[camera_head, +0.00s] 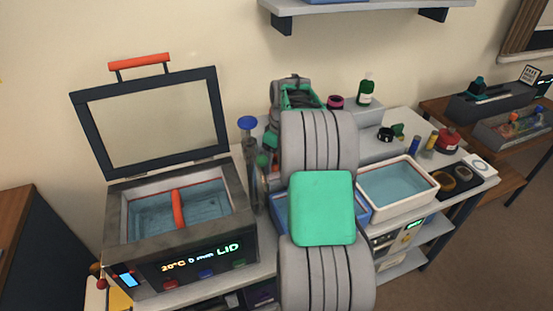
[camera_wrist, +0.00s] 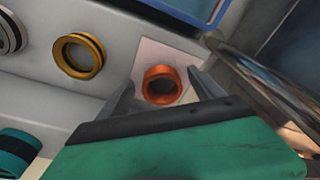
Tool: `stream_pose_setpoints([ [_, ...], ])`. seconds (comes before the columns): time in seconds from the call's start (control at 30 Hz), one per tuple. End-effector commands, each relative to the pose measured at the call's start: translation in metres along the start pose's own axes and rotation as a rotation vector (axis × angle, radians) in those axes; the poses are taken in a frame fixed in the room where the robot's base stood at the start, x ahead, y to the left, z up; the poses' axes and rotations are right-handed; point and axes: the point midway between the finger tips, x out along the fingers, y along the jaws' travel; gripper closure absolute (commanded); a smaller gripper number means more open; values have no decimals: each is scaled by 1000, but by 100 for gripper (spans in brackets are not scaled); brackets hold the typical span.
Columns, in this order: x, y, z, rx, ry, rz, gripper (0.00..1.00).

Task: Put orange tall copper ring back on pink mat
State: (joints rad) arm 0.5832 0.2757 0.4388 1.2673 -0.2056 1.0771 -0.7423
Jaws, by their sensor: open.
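In the wrist view, the orange copper ring (camera_wrist: 162,87) stands on the pale pink mat (camera_wrist: 158,52), its opening facing up towards the camera. My gripper (camera_wrist: 161,75) is open, with one finger on each side of the ring. A gap shows between the ring and each finger. I cannot tell how high the fingertips are above the mat. In the head view my own arm covers the middle of the bench, and I cannot make out the ring or the mat there.
In the wrist view, a yellow ring (camera_wrist: 78,55), a silver ring (camera_wrist: 9,33) and a teal ribbed part (camera_wrist: 18,150) lie left of the mat. In the head view, an open-lidded bath (camera_head: 180,262) stands left and a white water tray (camera_head: 432,190) right of my arm.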

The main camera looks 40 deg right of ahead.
Motion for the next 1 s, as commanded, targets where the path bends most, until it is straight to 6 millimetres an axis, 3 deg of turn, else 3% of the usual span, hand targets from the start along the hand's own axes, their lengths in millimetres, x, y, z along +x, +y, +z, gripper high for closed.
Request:
stream_pose_setpoints([
  [0.23, -19, 1, -1, -1, 4, 4, 23],
  [0.5, -88, 1, -1, 0, 3, 3, 23],
  [0.63, -113, 1, 0, 1, 1, 1, 23],
  [1.0, -123, 0, 0, 0, 0, 0, 23],
])
